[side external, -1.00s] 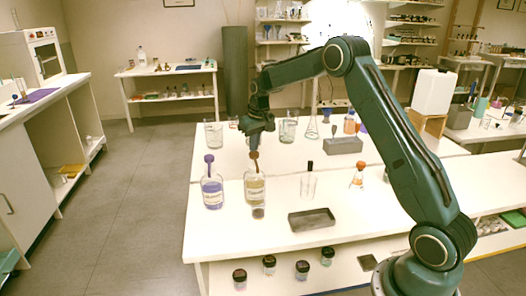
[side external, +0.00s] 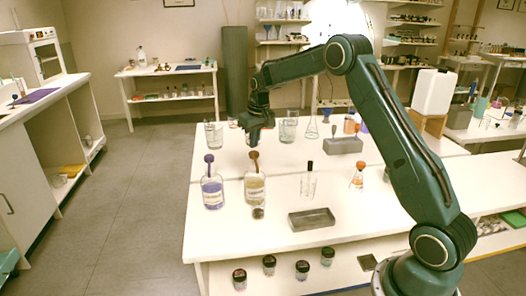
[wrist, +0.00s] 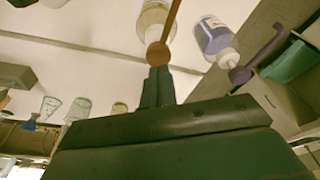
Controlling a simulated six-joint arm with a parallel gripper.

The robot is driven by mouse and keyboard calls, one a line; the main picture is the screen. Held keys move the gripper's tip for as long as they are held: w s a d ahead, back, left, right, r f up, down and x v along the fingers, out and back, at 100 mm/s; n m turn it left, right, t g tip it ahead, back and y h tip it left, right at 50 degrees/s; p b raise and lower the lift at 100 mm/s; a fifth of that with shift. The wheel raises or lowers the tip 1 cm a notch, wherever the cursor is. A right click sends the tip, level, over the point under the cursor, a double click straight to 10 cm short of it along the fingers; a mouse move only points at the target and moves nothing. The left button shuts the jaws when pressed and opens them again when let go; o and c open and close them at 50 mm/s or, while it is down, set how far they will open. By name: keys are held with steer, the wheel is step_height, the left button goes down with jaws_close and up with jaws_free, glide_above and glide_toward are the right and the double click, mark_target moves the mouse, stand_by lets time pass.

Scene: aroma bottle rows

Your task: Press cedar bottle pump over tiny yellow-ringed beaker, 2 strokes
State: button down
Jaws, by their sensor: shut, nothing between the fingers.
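A bottle of yellowish liquid with a brown pump (side external: 254,157), its label too small to read, stands upright on the white table beside a purple bottle (side external: 212,191). A tiny beaker (side external: 258,213) sits at its front foot; its ring colour cannot be made out. My gripper (side external: 254,142) is shut and empty, pointing down just above the brown pump head. In the wrist view, the shut fingers (wrist: 158,80) lie close to the brown pump head (wrist: 158,54), with the yellowish bottle (wrist: 152,22) beyond; I cannot tell if they touch. The beaker is not clear there.
A grey tray (side external: 311,219) lies to the right, with a glass holding a dark stick (side external: 309,183) behind it. An orange-topped flask (side external: 357,177) stands farther right. Glass beakers (side external: 288,130) and a grey block (side external: 343,146) stand at the back. The front left tabletop is clear.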

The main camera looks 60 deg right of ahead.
steer(key=shift+r, duration=2.85)
steer(key=s+a+r+n+t, duration=0.1)
steer(key=s+a+r, duration=0.55)
steer(key=s, duration=0.25)
steer(key=s+a+r+n+t, duration=0.1)
steer(key=s+a+r, duration=0.5)
steer(key=s+a, duration=0.25)
steer(key=s+a+f, duration=0.2)
steer(key=s, duration=0.8)
steer(key=s+a+f+n+t, duration=0.1)
steer(key=s+a+f, duration=0.1)
steer(key=s, duration=0.8)
steer(key=shift+s+a+f+y, duration=0.2)
steer(key=shift+a+y, duration=0.1)
steer(key=shift+a, duration=0.4)
